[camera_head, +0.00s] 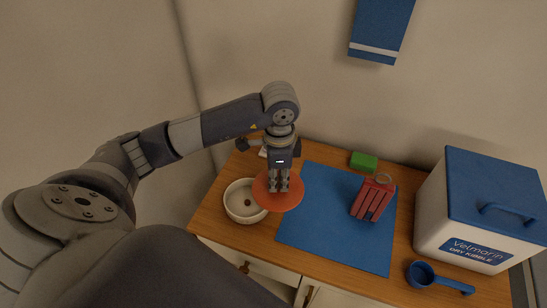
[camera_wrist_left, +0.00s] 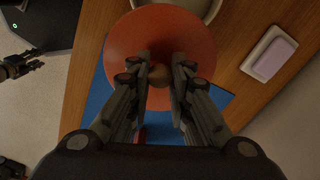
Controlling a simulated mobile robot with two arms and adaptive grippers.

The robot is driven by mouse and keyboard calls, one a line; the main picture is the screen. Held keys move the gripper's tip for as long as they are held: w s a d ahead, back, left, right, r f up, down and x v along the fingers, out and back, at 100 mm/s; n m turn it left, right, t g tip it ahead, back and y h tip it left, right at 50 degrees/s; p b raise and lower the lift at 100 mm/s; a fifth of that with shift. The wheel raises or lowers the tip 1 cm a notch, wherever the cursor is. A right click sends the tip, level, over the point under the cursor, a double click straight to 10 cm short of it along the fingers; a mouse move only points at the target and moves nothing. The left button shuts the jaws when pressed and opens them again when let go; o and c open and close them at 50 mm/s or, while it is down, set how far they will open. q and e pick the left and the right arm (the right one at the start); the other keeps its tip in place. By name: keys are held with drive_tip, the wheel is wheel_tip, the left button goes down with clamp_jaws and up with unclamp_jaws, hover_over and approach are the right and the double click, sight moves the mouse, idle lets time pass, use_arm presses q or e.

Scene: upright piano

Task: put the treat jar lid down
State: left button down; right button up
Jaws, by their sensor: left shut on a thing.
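The treat jar lid is a round orange-red disc (camera_head: 292,200) with a brown knob. It also shows in the left wrist view (camera_wrist_left: 130,40). My left gripper (camera_head: 279,186) points down and is shut on the knob (camera_wrist_left: 159,75), holding the lid over the wooden top. The lid overlaps the right edge of the white bowl and the left edge of the blue mat in the head view. I cannot tell its height above them. No jar can be made out. Dark fingers, apparently my right gripper (camera_wrist_left: 18,68), show at the left wrist view's left edge; their opening is unclear.
The blue mat (camera_head: 320,228) carries a red object with a ring (camera_head: 373,198). A white bowl (camera_head: 243,214), a green block (camera_head: 363,161), a blue scoop (camera_head: 422,274) and a white kibble bin (camera_head: 450,220) stand around it. A lilac block (camera_wrist_left: 271,57) lies in a dish. The mat's front is bare.

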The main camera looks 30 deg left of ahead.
use_arm(q)
drive_tip(key=w+a+f+p, duration=0.1)
drive_tip(key=w+a+f, duration=0.3)
drive_tip(key=w+a, duration=0.3)
drive_tip(key=shift+w+f, duration=0.3)
drive_tip(key=shift+w, duration=0.55)
drive_tip(key=shift+a, duration=0.1)
drive_tip(key=shift+f, duration=0.6)
drive_tip(key=c, duration=1.5)
unclamp_jaws()
drive_tip(key=shift+o, duration=0.2)
wheel_tip(320, 180, up, 13)
drive_tip(key=shift+r+b, duration=0.15)
drive_tip(key=shift+b, duration=0.25)
drive_tip(key=shift+s, duration=0.1)
